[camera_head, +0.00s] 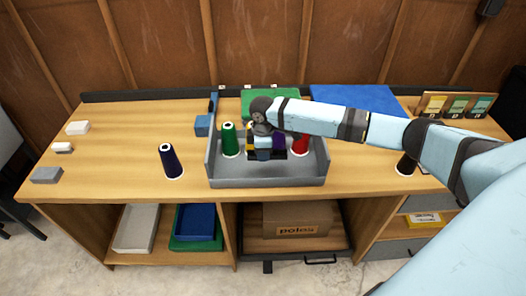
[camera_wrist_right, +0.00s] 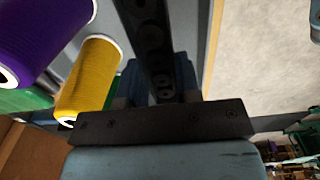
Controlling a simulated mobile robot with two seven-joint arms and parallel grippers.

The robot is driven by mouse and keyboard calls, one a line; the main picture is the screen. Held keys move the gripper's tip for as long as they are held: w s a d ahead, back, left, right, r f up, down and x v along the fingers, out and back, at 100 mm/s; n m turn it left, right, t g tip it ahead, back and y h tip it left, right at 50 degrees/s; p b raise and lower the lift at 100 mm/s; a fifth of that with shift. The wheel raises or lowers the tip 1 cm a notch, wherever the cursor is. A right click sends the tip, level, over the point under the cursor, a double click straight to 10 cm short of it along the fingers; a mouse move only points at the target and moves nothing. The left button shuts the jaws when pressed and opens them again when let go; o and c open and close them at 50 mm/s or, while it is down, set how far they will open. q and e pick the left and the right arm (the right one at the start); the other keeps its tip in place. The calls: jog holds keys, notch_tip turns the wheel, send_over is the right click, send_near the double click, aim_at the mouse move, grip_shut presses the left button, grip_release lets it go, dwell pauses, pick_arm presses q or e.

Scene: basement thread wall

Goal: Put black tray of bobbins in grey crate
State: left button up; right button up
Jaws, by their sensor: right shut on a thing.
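The grey crate (camera_head: 268,183) stands open-topped at the middle of the workbench. The black tray of bobbins (camera_head: 281,155) is at the crate's middle, mostly behind my right gripper (camera_head: 264,153). A yellow bobbin (camera_wrist_right: 88,80) and a purple bobbin (camera_wrist_right: 40,40) show beside the gripper in the right wrist view. My left gripper is not in view.
A green cone (camera_head: 229,140) and a red cone (camera_head: 300,139) stand in the crate on either side of the tray. A blue mat (camera_head: 355,98) lies behind.

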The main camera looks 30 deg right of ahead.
aim_at(263, 173)
notch_tip(263, 173, down, 3)
jog(key=shift+r, duration=0.1)
jog(key=shift+f+b, duration=0.75)
jog(key=shift+f, duration=1.1)
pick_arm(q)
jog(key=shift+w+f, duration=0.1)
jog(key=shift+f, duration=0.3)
pick_arm(e)
jog(key=shift+f, duration=0.3)
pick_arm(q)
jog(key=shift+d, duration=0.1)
pick_arm(e)
jog(key=o, duration=1)
jog(key=shift+c, duration=0.2)
jog(key=shift+r, duration=0.15)
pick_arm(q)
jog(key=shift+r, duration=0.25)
pick_arm(e)
notch_tip(263, 173, up, 14)
jog(key=shift+f, duration=0.2)
